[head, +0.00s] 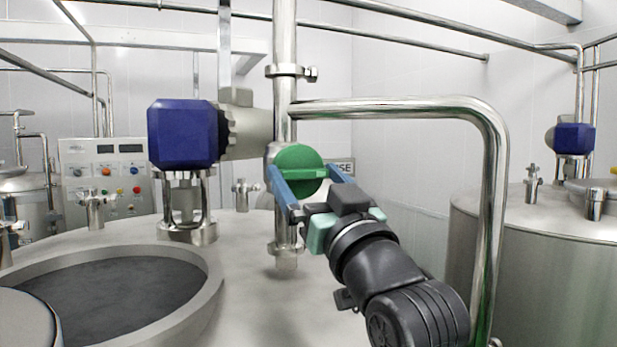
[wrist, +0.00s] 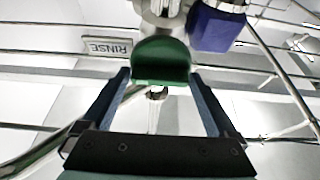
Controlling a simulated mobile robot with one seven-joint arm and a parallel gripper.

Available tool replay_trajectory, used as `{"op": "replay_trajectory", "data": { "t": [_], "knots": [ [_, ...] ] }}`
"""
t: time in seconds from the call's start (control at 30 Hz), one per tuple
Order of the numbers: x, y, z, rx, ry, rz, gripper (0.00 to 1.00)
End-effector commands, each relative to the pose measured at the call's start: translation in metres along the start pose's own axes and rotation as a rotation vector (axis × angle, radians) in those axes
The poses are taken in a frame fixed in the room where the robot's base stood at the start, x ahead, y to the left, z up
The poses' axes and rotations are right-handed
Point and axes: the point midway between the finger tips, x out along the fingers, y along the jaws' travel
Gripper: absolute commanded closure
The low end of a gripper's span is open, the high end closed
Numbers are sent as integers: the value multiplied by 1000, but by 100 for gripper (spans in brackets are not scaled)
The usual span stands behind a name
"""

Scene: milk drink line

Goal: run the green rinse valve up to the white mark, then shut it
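The green rinse valve (head: 300,172) is a round knob with a raised bar, on the upright steel pipe in the middle of the head view. The bar looks roughly level there. My gripper (head: 303,179) reaches it from the lower right, its blue fingers spread on either side of the knob. In the wrist view the green valve (wrist: 160,62) lies between the tips of my gripper (wrist: 160,76). The fingers are wide apart; I cannot tell whether they touch the knob. I see no white mark in either view.
A RINSE sign (wrist: 107,47) is behind the valve, partly hidden in the head view (head: 345,167). A blue actuator box (head: 182,134) is left of the valve. A bent steel pipe (head: 493,210) runs down right of my arm. The tank's round opening (head: 213,290) has a dark grey inside.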

Motion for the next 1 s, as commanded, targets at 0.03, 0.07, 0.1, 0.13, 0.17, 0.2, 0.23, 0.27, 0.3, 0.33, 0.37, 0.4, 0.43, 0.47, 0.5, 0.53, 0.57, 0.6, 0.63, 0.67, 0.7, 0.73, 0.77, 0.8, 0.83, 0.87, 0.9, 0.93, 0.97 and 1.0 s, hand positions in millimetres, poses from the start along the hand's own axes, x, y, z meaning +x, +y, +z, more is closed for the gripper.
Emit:
{"op": "replay_trajectory", "data": {
  "t": [0.03,0.07,0.1,0.13,0.17,0.2,0.23,0.27,0.3,0.33,0.37,0.4,0.43,0.47,0.5,0.53,0.57,0.6,0.63,0.67,0.7,0.73,0.77,0.8,0.83,0.87,0.9,0.93,0.97,1.0],
  "knots": [
    [0,0,0,0,0,0,34],
    [0,0,0,1,0,0,40],
    [0,0,0,1,0,0,47],
    [0,0,0,1,0,0,52],
    [0,0,0,1,0,0,58],
    [0,0,0,1,0,0,62],
    [0,0,0,1,0,0,62],
    [0,0,0,0,0,-1,62],
    [0,0,1,-2,0,-1,62],
    [0,0,1,-4,0,-2,62],
    [0,0,1,-7,0,-3,62],
    [-1,0,2,-13,0,-5,62],
    [-1,0,2,-17,0,-8,62],
    [-1,0,3,-24,0,-11,62],
    [-1,0,3,-37,0,-15,62],
    [-2,0,4,-47,1,-20,62],
    [-2,0,4,-58,0,-25,62],
    [-2,0,5,-76,1,-31,62],
    [-2,1,6,-91,0,-37,62],
    [-3,1,6,-108,1,-44,62],
    [-3,1,7,-132,1,-53,62],
    [-3,1,7,-151,1,-61,62],
    [-3,1,7,-171,1,-70,62],
    [-3,1,7,-199,1,-82,62],
    [-3,1,7,-222,1,-92,62],
    [-3,1,7,-246,1,-101,62],
    [-3,2,7,-278,1,-114,62],
    [-3,2,6,-303,1,-125,62],
    [-2,2,6,-327,0,-136,62],
    [-2,2,5,-361,0,-151,62]
  ]
}}
